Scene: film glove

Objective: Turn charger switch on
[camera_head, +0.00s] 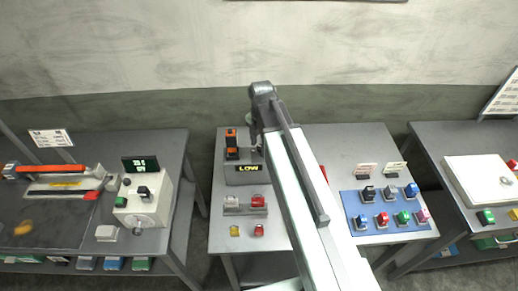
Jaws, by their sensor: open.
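The charger appears to be the dark block (245,177) with a yellow "LOW" readout, at the back left of the middle table. A black and orange battery-like piece (231,143) stands upright at its left side. My gripper (256,130) is open above the block's right rear part, at the far end of my arm. No switch on the block can be made out, and my gripper and arm hide part of its right side. Whether the gripper touches anything cannot be told.
A blue mat (350,205) with several coloured blocks lies at right. A white box (146,203) with a dark knob and green display stands on the left table.

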